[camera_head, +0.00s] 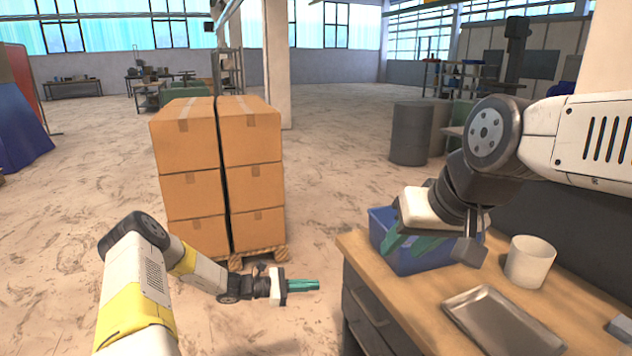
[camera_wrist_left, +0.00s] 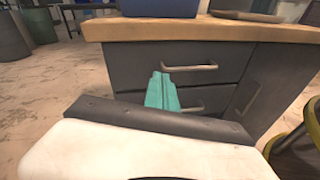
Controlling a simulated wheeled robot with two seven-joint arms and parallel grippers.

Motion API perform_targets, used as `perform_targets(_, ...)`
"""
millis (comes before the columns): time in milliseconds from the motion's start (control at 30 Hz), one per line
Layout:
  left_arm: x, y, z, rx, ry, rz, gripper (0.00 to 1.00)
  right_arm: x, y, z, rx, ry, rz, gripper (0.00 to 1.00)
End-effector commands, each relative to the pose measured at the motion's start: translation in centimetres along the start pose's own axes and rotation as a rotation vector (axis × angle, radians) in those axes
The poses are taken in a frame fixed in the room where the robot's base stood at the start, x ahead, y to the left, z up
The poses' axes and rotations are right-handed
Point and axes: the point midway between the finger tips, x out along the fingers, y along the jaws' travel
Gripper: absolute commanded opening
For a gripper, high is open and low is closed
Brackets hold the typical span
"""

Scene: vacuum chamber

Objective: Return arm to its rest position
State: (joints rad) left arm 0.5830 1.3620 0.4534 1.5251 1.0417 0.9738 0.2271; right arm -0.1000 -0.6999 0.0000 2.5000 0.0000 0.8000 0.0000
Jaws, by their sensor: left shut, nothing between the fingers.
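My left gripper (camera_head: 303,285) reaches in from the lower left, low in front of the cabinet's left side. Its teal fingers are shut together and empty, pointing right. In the left wrist view the shut fingers (camera_wrist_left: 161,92) point toward the grey drawer front, with the wooden top above them. My right gripper (camera_head: 405,243) hangs from the right arm over the worktop, in front of the blue bin. Its teal fingers look spread apart, with nothing seen between them. It partly hides the bin.
The wooden worktop (camera_head: 400,310) carries a blue bin (camera_head: 425,262), a white cup (camera_head: 530,262) and a metal tray (camera_head: 500,320). Stacked cardboard boxes (camera_head: 220,170) stand on a pallet behind my left arm. A dark barrel (camera_head: 410,133) stands farther back. Floor left of the boxes is clear.

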Motion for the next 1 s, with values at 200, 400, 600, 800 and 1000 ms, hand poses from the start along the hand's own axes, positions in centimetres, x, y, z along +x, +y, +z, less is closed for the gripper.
perform_targets(200,-1.8,-1.2,8.3,0.298,0.167,-0.240,0.00,0.0,0.0,0.0,0.000,0.000,0.000,0.38)
perform_targets(400,-4.3,-3.0,15.1,0.555,0.317,-0.426,0.00,0.0,0.0,0.0,0.000,0.000,0.000,0.38)
perform_targets(600,-7.5,-5.3,21.6,0.803,0.468,-0.579,0.00,0.0,0.0,0.0,0.000,0.000,0.000,0.38)
perform_targets(800,-11.2,-8.2,27.7,1.041,0.616,-0.700,0.00,0.0,0.0,0.0,0.000,0.000,0.000,0.38)
perform_targets(1000,-15.1,-11.8,33.0,1.267,0.757,-0.787,0.00,0.0,0.0,0.0,0.000,0.000,0.000,0.38)
